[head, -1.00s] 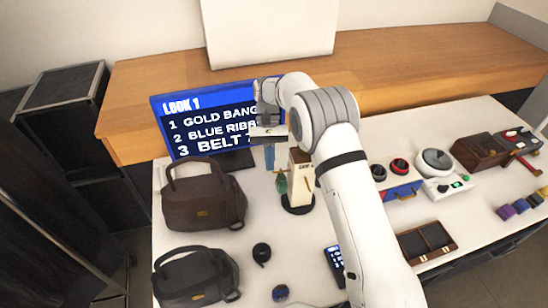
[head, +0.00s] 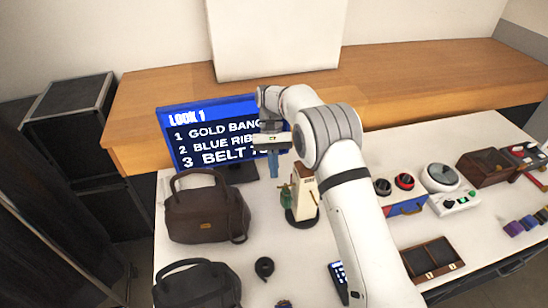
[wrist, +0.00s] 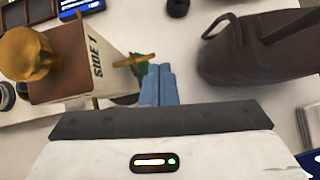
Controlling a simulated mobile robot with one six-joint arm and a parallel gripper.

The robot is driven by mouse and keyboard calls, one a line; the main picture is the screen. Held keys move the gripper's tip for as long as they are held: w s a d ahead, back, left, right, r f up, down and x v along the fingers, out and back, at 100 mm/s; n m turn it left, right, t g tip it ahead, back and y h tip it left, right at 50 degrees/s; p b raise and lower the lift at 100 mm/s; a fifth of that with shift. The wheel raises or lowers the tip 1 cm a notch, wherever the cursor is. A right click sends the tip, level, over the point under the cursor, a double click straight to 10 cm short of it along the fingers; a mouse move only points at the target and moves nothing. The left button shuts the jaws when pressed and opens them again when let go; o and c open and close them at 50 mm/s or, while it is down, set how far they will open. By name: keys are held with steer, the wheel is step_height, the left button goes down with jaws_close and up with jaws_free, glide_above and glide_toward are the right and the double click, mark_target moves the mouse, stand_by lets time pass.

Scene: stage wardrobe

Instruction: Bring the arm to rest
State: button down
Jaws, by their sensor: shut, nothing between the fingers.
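My gripper (head: 273,163) is shut and empty, held above the back of the white table in front of the blue screen. Its blue fingers (wrist: 159,86) are together in the wrist view and point down at the table. My arm reaches in from the lower right of the head view and hides part of the screen's text. I cannot tell whether the fingers touch the green item.
A large brown handbag (head: 206,210) stands left of the gripper, with a darker bag (head: 197,285) in front. The screen (head: 190,150) stands behind. A black roll (head: 264,267) lies on the table. Dials, boxes and an open brown case (head: 432,258) are at right.

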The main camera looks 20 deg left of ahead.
steer(key=v, duration=0.6)
steer(key=d+r+m+t+y, duration=0.1)
steer(key=d+r+t+y, duration=0.1)
steer(key=d+r, duration=0.85)
steer(key=s+d+r+m+t+y, duration=0.1)
steer(key=s+d+r, duration=0.1)
steer(key=d, duration=0.4)
steer(key=s+d+r+m+t, duration=0.1)
steer(key=s+d+r, duration=0.2)
steer(key=d, duration=0.3)
steer(key=s+d+f+m+t, duration=0.1)
steer(key=s+d+f+t, duration=0.1)
steer(key=s+d, duration=0.5)
steer(key=s+d+f+m+t, duration=0.1)
steer(key=s+d+t, duration=0.3)
steer(key=s+d, duration=0.4)
steer(key=s+f, duration=0.1)
steer(key=s, duration=0.4)
steer(key=shift+s+a, duration=0.1)
